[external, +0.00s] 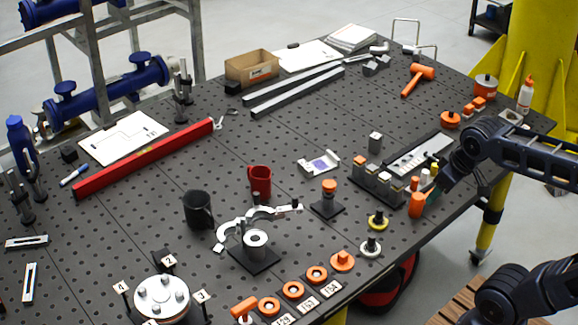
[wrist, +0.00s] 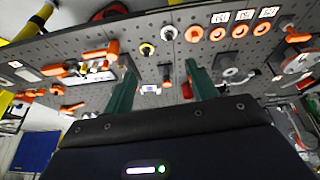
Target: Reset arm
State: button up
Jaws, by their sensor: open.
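My arm comes in from the right in the external view. My gripper (external: 432,195) is near the table's right front edge, beside the rack of small blocks (external: 378,180). In the wrist view my gripper (wrist: 158,75) shows two green fingers spread well apart. The gap between them is empty, and the perforated table (wrist: 135,38) lies beyond. The wrist view looks tilted, with the table across its top. In the external view an orange piece (external: 417,204) shows right by the fingers; I cannot tell whether they touch it.
The dark perforated table (external: 230,135) holds a red bar (external: 145,160), a black mug (external: 197,210), a red mug (external: 259,182), a cardboard box (external: 252,68), an orange mallet (external: 418,78) and a glue bottle (external: 525,95). A yellow column (external: 540,50) stands behind the right edge.

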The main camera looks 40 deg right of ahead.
jog(key=shift+s+d+f+m, duration=0.1)
jog(key=shift+s+f+m, duration=0.1)
jog(key=shift+s+f, duration=0.3)
jog(key=shift+s+d+f+m, duration=0.1)
jog(key=shift+s+f+m, duration=0.15)
jog(key=shift+s, duration=0.4)
